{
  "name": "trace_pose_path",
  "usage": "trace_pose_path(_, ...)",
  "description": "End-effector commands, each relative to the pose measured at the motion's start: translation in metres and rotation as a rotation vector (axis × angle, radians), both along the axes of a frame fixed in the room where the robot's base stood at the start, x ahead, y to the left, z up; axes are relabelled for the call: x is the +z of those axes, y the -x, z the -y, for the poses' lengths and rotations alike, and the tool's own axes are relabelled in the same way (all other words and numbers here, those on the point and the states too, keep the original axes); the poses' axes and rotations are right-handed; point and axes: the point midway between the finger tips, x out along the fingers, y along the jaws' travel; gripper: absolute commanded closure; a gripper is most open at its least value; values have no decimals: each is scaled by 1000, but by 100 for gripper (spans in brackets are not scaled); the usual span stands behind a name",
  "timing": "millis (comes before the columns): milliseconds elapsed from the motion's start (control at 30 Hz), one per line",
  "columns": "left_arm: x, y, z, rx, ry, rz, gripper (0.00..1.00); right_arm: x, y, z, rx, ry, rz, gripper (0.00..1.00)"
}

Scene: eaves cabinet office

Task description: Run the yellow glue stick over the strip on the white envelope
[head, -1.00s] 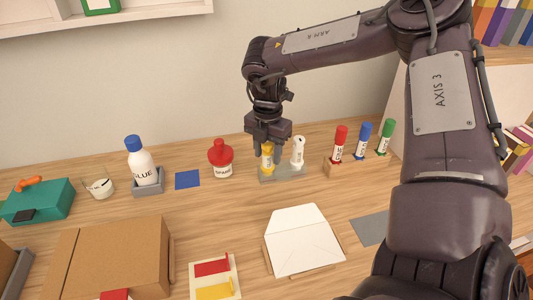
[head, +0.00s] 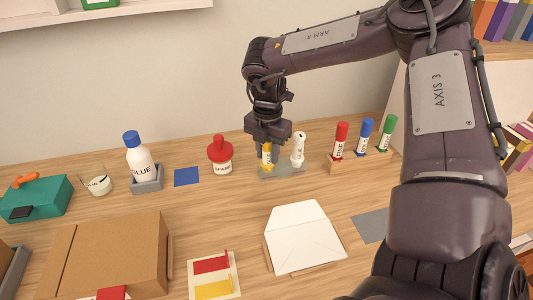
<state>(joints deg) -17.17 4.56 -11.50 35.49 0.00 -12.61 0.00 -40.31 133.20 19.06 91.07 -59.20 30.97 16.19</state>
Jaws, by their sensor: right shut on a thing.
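The yellow glue stick (head: 267,154) stands upright at the left of a grey holder (head: 281,171) near the back of the table. My right gripper (head: 267,144) comes down from above and is shut on the upper part of the glue stick, hiding its top. The white envelope (head: 304,243) lies with its flap open toward the back, in front of the holder, on a low wooden stand. I cannot make out the strip on it. My left gripper is out of view.
A white stick (head: 298,150) stands beside the glue stick in the holder. Red (head: 341,140), blue (head: 364,135) and green (head: 386,133) sticks stand in a wooden rack to the right. A red stamp-like bottle (head: 220,155) stands left. A cardboard box (head: 110,250) fills the front left.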

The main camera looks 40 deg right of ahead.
Motion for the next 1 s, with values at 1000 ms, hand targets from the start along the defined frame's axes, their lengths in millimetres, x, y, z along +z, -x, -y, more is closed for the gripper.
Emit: trace_pose_path(1000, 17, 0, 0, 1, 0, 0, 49, 29, 0, 0, 0, 1, 1, 100)
